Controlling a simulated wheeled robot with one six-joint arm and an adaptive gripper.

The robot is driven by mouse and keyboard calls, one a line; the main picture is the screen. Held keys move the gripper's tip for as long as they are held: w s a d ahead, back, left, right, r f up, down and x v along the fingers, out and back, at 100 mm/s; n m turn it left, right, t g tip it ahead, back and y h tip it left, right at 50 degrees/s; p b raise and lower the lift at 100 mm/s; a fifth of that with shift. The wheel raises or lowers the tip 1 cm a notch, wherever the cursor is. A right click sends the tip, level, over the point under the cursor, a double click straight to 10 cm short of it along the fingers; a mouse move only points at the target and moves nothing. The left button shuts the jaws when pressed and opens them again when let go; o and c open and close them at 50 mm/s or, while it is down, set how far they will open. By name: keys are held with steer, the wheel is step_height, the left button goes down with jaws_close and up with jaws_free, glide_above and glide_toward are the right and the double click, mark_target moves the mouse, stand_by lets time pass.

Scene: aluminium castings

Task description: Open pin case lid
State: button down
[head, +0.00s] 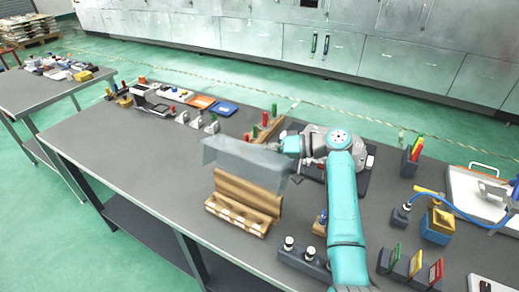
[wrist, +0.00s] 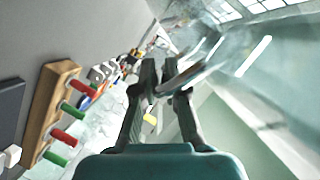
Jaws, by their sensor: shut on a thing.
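The pin case (head: 243,203) is a light wooden box on the grey workbench, with its slotted front tray showing. Its clear, greyish lid (head: 238,160) stands raised and tilted above the back of the box. My gripper (head: 291,147) is at the right end of the lid, shut on its edge. In the wrist view my gripper (wrist: 162,78) has its two fingers close together, with the clear lid (wrist: 228,55) running off to the right. The fine contact between the fingers is hard to see.
A wooden rack (head: 264,128) with red and green handles stands behind the lid; it also shows in the wrist view (wrist: 50,115). A dark block with white-topped pegs (head: 303,262) sits in front. Coloured card holders (head: 409,266) are at front right. The bench left of the case is clear.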

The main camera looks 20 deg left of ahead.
stand_by(0.3)
steer(key=c, duration=1.5)
jaws_free()
steer(key=v, duration=1.2)
